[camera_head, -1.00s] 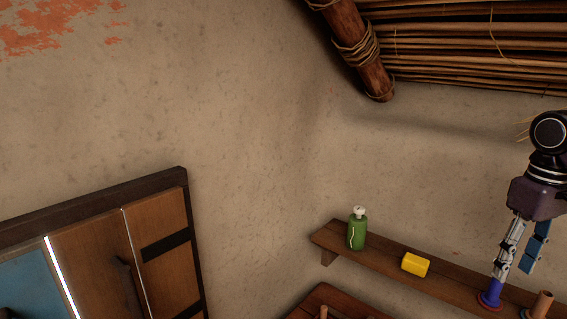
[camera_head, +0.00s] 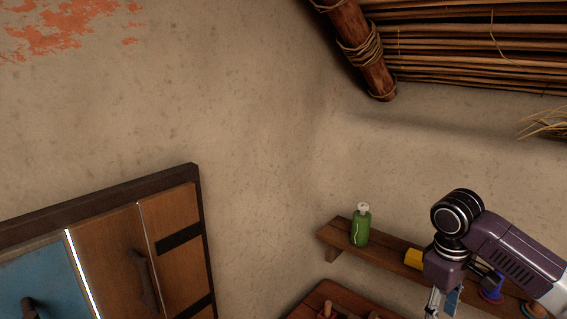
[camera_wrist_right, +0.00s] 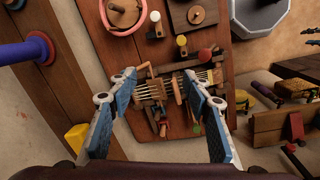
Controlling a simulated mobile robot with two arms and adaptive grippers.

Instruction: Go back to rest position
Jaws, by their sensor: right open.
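My right gripper (camera_wrist_right: 165,115) is open and empty in the right wrist view, its two blue-padded fingers spread apart. Below it lies a wooden table with several utensils, apart from the fingers as far as I can tell. In the head view my right arm comes in from the right, and its gripper hangs down at the lower edge, mostly cut off. It is in front of the wall shelf (camera_head: 385,263) and covers part of the yellow block (camera_head: 413,259). My left gripper is not in view.
A green bottle (camera_head: 361,226) stands on the shelf. A blue spool-like object (camera_head: 491,287) is behind my right arm. The table (camera_wrist_right: 130,75) carries a pink-rimmed bowl (camera_wrist_right: 123,14). A grey basin (camera_wrist_right: 250,15) is beyond it. A cabinet (camera_head: 175,230) stands at the left.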

